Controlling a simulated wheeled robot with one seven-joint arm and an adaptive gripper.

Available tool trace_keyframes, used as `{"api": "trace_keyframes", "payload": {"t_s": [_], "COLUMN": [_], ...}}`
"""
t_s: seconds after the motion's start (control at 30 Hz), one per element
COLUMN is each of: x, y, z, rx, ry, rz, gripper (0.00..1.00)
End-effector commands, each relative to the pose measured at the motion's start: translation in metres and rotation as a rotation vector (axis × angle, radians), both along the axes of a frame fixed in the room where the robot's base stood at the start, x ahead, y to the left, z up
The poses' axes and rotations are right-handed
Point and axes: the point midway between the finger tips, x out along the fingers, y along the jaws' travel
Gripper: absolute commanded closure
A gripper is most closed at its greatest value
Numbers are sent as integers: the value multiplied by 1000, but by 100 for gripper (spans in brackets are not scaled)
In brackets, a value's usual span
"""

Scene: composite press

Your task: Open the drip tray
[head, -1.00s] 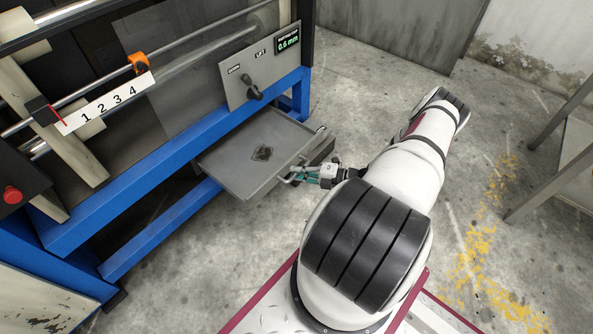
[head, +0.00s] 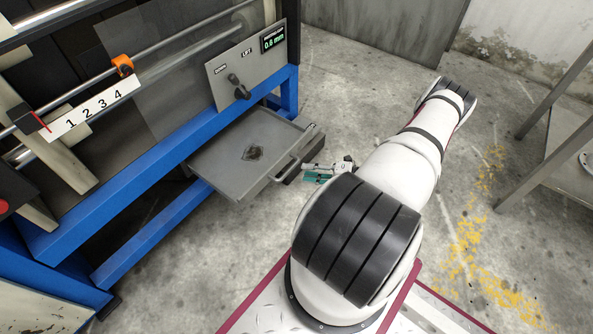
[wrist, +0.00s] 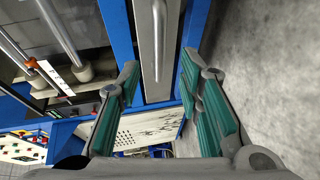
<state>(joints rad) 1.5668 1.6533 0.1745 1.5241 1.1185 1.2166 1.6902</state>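The grey drip tray (head: 222,164) is pulled out from under the blue press frame in the head view, with a dark stain on its floor. Its bar handle (head: 297,150) runs along the outer front edge. In the wrist view the tray front (wrist: 148,85) and its handle (wrist: 157,35) show ahead, beyond the fingertips. My gripper (head: 312,175) is just off the handle, on the outer side of the tray. In the wrist view my gripper (wrist: 157,80) has its two green-padded fingers wide apart with nothing between them.
The press with its blue frame (head: 150,225) stands at the left, with a control panel (head: 245,70) above the tray. A metal table (head: 570,150) stands at the right. The concrete floor (head: 370,60) beyond the tray is clear.

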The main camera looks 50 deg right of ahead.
Motion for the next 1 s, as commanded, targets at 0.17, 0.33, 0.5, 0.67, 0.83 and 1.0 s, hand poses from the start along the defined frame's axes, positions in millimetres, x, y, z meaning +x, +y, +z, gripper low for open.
{"api": "trace_keyframes", "payload": {"t_s": [0.17,0.33,0.5,0.67,0.83,1.0], "x": [-26,-37,-40,-39,-39,-39], "y": [-13,-18,-19,-19,-18,-19], "z": [5,7,8,8,8,8], "rx": [-1,-1,0,0,0,-2], "ry": [2,1,0,1,1,0], "rz": [-1,-1,0,0,0,1], "gripper": [67,67,67,67,67,67]}}
